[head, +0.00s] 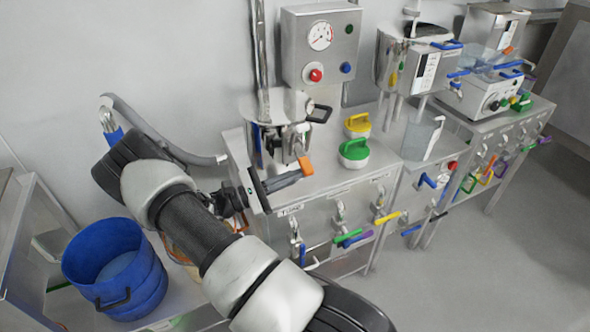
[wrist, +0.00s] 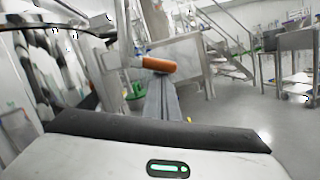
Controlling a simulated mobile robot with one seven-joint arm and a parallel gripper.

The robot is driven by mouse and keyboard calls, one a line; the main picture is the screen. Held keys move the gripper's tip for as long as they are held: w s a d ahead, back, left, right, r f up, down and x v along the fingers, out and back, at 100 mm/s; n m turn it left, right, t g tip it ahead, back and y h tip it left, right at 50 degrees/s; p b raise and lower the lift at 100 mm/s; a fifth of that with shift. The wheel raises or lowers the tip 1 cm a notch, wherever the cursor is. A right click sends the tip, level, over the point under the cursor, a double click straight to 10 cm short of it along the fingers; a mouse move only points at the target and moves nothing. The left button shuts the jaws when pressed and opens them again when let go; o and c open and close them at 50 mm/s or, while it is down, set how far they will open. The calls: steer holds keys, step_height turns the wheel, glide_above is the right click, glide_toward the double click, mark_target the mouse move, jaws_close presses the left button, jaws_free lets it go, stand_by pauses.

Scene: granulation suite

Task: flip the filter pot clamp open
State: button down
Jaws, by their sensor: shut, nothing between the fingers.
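The filter pot (head: 272,106) is a steel vessel with a black handle at the left end of the bench. Its clamp looks like the steel lever with an orange grip (head: 305,165) on the pot's front, and the grip points down to the right. My gripper (head: 298,176) is shut and empty, its tips close by the orange grip. In the wrist view the orange grip (wrist: 157,64) lies crosswise just beyond the fingertips (wrist: 160,80). I cannot tell whether they touch. The clamp's hinge is partly hidden.
A yellow-lidded pot (head: 357,124) and a green-lidded pot (head: 353,150) stand right of the filter pot. A gauge box (head: 320,45) is on the wall side above. A blue bucket (head: 112,265) is at lower left. Open floor lies right of the benches.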

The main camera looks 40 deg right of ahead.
mark_target(302, 169)
steer(key=r+n+p, duration=0.1)
steer(key=n, duration=0.1)
steer(key=s+r+n+t+p, duration=0.1)
steer(key=n, duration=0.1)
steer(key=r+n+p, duration=0.1)
steer(key=n, duration=0.1)
steer(key=shift+s+a+t+h+p, duration=0.2)
steer(key=shift+s+t+h+p, duration=0.15)
steer(key=shift+t+h+p, duration=0.05)
steer(key=n+p, duration=0.1)
steer(key=r+n+t, duration=0.1)
steer(key=n, duration=0.1)
steer(key=r+n+p, duration=0.1)
steer(key=shift+s+n+t+p, duration=0.25)
steer(key=shift+n+t+p, duration=0.05)
steer(key=shift+t, duration=0.1)
steer(key=shift+r, duration=0.15)
steer(key=shift+r+p, duration=0.2)
steer(key=shift+p, duration=0.15)
steer(key=shift+a, duration=0.1)
